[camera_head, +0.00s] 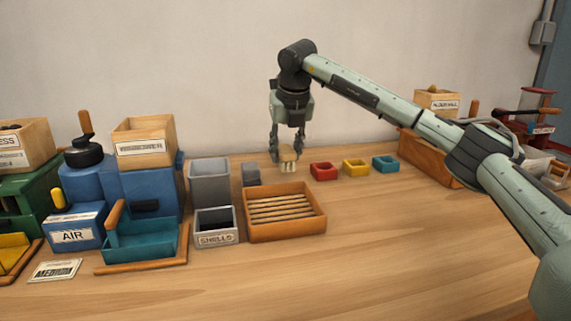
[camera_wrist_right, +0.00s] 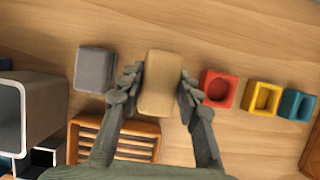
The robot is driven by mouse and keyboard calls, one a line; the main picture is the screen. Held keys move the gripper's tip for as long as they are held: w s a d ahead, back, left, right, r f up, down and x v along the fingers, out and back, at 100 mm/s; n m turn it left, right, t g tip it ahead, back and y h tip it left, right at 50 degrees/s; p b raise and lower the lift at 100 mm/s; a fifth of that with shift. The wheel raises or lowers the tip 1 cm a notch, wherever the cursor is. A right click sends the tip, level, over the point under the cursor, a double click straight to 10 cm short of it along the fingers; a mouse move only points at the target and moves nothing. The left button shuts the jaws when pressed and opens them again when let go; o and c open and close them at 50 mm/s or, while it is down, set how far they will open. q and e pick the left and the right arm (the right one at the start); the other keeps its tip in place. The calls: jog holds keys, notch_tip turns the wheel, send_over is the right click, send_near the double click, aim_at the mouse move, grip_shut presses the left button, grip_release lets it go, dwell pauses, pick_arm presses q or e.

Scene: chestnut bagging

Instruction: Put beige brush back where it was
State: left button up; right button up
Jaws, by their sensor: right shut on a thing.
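The beige brush (camera_head: 288,155) is a small block with pale bristles below, seen in the head view behind the slatted wooden tray. My right gripper (camera_head: 287,152) points down and is shut on it, one finger on each side. In the right wrist view the beige brush (camera_wrist_right: 160,84) lies between the fingertips of my right gripper (camera_wrist_right: 158,88). The brush is upright; I cannot tell whether its bristles touch the table. My left gripper is not in view.
A grey block (camera_head: 251,174) stands left of the brush, and red (camera_head: 324,171), yellow (camera_head: 356,168) and blue (camera_head: 385,164) small boxes stand right. The slatted tray (camera_head: 285,238) is in front, beside the SHELLS bin (camera_head: 216,239). The front right table is clear.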

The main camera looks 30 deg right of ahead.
aim_at(286, 164)
notch_tip(286, 164, down, 4)
jog(key=shift+r, duration=0.1)
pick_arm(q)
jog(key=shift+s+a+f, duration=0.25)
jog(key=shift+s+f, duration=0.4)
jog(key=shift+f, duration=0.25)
pick_arm(e)
jog(key=o, duration=0.6)
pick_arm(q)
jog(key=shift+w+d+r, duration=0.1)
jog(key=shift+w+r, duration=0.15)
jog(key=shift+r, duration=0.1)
pick_arm(e)
jog(key=o, duration=0.5)
jog(key=shift+r, duration=0.2)
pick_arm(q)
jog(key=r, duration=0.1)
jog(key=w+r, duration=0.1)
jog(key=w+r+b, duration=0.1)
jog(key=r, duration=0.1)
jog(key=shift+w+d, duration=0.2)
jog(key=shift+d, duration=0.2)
pick_arm(e)
jog(key=v, duration=1.1)
jog(key=shift+s+r, duration=0.25)
jog(key=shift+r, duration=0.1)
